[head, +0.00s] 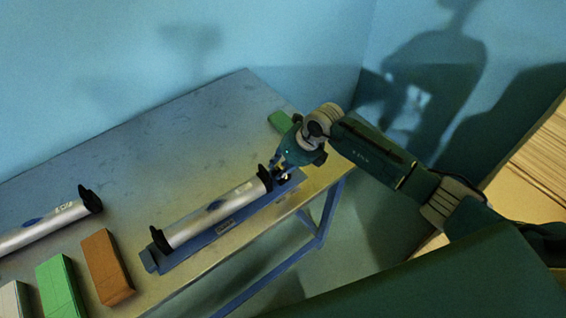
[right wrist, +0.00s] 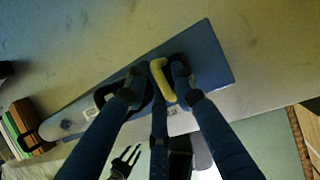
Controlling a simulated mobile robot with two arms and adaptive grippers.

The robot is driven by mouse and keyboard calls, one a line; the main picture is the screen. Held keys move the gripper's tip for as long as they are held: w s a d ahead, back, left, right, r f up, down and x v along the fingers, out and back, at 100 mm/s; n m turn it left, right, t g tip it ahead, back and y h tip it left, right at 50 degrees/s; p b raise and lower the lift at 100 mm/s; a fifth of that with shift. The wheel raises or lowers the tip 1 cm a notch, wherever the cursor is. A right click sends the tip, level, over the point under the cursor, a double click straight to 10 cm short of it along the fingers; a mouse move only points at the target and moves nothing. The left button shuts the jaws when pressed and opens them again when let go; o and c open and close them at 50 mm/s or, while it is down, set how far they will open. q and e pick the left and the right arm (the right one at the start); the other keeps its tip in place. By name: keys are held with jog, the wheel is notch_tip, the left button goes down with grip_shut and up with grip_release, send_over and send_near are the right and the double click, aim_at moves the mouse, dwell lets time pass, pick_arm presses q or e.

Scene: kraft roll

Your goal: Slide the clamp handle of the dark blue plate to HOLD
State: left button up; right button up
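The dark blue plate (head: 225,225) lies along the table's front edge and carries a silver roll (head: 212,213) between black end brackets. My right gripper (head: 283,174) is low over the plate's right end, beside the nearer bracket. In the right wrist view, the yellow clamp handle (right wrist: 162,82) stands on the plate (right wrist: 208,62) between the fingers of that gripper (right wrist: 160,85). The dark fingertips are close on both sides, but I cannot tell whether they press on it. The HOLD mark is not readable. A small three-pronged shape, apparently my left gripper (right wrist: 126,158), shows below with prongs spread.
A second silver roll (head: 45,228) lies at the left. An orange block (head: 107,267), a green block (head: 60,288) and a pale block (head: 12,300) stand in front of it. Another green block (head: 280,122) is behind my right gripper. The table's back middle is clear.

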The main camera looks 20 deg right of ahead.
grip_shut()
